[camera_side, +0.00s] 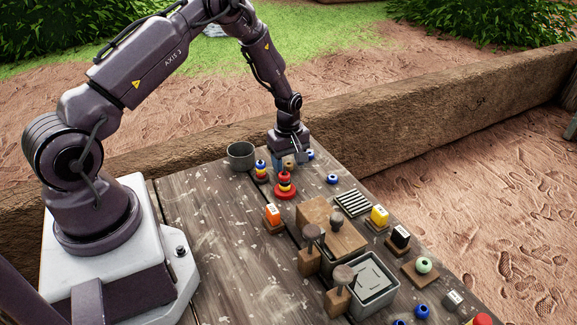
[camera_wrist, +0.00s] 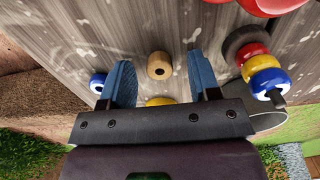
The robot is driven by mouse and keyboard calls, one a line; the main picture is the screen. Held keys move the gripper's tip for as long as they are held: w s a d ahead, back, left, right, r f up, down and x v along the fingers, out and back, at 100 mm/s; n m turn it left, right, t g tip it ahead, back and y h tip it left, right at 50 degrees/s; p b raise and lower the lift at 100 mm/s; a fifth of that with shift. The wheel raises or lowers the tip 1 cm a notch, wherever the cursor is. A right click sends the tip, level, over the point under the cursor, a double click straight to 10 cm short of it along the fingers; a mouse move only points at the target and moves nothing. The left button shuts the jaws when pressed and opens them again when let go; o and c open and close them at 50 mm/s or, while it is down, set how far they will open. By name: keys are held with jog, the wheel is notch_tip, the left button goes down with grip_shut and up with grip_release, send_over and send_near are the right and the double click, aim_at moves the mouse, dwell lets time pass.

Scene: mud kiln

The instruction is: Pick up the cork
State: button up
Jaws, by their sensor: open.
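A small tan cylinder, which looks like the cork (camera_wrist: 159,66), stands on the wooden table in the wrist view. It has a dark mark on its top. My gripper (camera_wrist: 160,58) is open, with one blue finger on each side of the cork and a visible gap to both. The fingers look apart from the cork; their exact height over the table is hard to tell.
A ring stack (camera_wrist: 262,72) is right of the right finger, and a blue-white bead (camera_wrist: 98,82) is left of the left finger. A yellow thing (camera_wrist: 160,101) is partly hidden by my gripper. A grey cup (camera_side: 241,155) and red ring stack (camera_side: 285,186) stand nearby.

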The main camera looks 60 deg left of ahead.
aim_at(288, 169)
jog(key=shift+f, duration=0.1)
jog(key=shift+c, duration=0.2)
jog(key=c, duration=1)
jog(key=shift+r, duration=0.55)
jog(key=r, duration=0.2)
jog(key=shift+s+d+r, duration=0.15)
jog(key=shift+s+r, duration=0.05)
jog(key=shift+r, duration=0.2)
jog(key=s+d+r, duration=0.5)
jog(key=s+r, duration=0.4)
jog(key=s, duration=0.3)
jog(key=shift+s, duration=0.35)
